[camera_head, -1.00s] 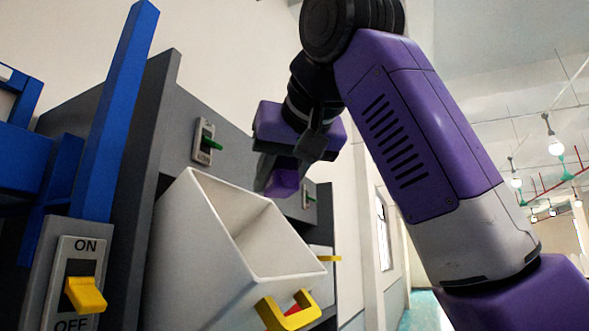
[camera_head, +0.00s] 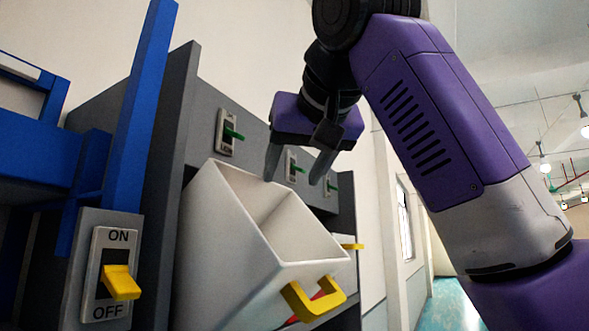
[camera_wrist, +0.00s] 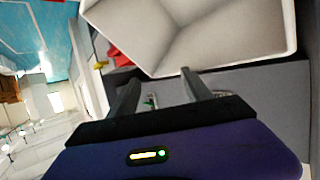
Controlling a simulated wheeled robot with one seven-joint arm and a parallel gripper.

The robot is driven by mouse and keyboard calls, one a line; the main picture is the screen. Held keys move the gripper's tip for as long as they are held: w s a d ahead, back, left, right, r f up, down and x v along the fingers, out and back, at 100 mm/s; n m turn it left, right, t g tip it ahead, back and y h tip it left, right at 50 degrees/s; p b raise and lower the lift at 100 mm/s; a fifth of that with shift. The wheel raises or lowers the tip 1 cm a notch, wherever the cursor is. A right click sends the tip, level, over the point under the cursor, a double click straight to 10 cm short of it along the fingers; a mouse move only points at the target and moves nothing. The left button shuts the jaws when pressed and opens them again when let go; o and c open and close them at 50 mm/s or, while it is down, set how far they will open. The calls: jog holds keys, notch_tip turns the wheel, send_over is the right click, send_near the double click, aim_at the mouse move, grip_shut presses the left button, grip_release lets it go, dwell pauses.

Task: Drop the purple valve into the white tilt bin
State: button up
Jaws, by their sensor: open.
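The white tilt bin (camera_head: 213,255) is tipped open, with a yellow handle (camera_head: 312,298) at its front. Its inside fills the upper part of the wrist view (camera_wrist: 215,30), and the part seen there looks empty. My gripper (camera_head: 293,181) is open, its two fingers pointing down above the bin's rear edge in the head view. Nothing is between the fingers in the wrist view (camera_wrist: 159,77). The purple valve is not visible in either view now; the bin's deeper inside is partly hidden in the head view.
A grey panel with green switches (camera_head: 230,132) stands behind the bin. A blue frame (camera_head: 140,110) and a yellow ON/OFF switch (camera_head: 120,282) are at left. A red object (camera_wrist: 120,56) shows beside the bin. Open floor (camera_head: 450,305) lies at right.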

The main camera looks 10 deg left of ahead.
jog(key=b+v, duration=0.2)
jog(key=v, duration=0.5)
jog(key=shift+s+b, duration=0.4)
jog(key=shift+d, duration=0.2)
